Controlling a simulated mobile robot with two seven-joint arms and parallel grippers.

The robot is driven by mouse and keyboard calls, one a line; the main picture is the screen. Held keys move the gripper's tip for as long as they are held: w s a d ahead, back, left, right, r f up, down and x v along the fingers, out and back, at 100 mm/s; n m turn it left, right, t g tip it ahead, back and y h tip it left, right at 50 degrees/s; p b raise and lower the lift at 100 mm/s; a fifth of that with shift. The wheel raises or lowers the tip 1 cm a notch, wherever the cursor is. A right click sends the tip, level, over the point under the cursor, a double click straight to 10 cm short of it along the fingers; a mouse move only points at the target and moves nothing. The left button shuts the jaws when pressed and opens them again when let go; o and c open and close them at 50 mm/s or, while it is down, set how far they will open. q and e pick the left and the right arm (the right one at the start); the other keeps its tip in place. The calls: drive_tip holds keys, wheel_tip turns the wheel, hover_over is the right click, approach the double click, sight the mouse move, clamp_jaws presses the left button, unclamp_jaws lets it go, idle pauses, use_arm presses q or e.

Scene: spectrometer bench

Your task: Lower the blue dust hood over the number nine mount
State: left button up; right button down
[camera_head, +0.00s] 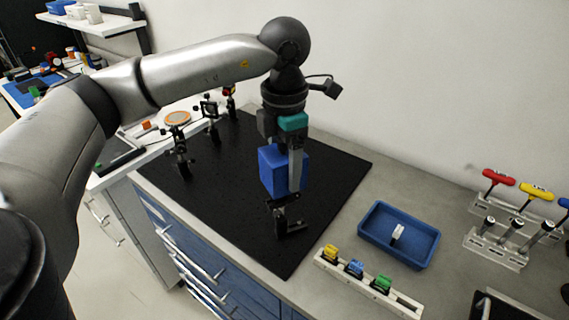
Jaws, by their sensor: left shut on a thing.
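The blue dust hood (273,172) is a blue box near the middle of the head view, over the black breadboard (335,172). My left gripper (291,165) comes down from above and is shut on the hood; a finger lies along its right side. A small black mount (287,222) stands on the breadboard just below the hood in the picture, its upper part close to the hood's lower edge. I cannot read a number on it, and cannot tell whether the hood touches it. My right gripper is not in view.
Several other black mounts (182,156) stand at the breadboard's left and far side. A blue tray (419,251) holds a small white piece. A white rack (365,283) carries yellow, blue and green clips. Tool holders (495,247) stand at the right.

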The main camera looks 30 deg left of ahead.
use_arm(q)
drive_tip(key=shift+f+b, duration=1.5)
drive_tip(key=shift+f, duration=0.35)
drive_tip(key=shift+f+b, duration=0.3)
drive_tip(key=shift+f, duration=0.05)
drive_tip(key=shift+f+b, duration=1.5)
drive_tip(key=shift+f, duration=0.25)
drive_tip(key=shift+f+b, duration=0.3)
drive_tip(key=o, duration=1.2)
drive_tip(key=shift+o, duration=0.2)
wheel_tip(320, 180, up, 15)
drive_tip(key=p, duration=0.3)
drive_tip(key=shift+r, duration=0.2)
drive_tip(key=shift+f, duration=0.1)
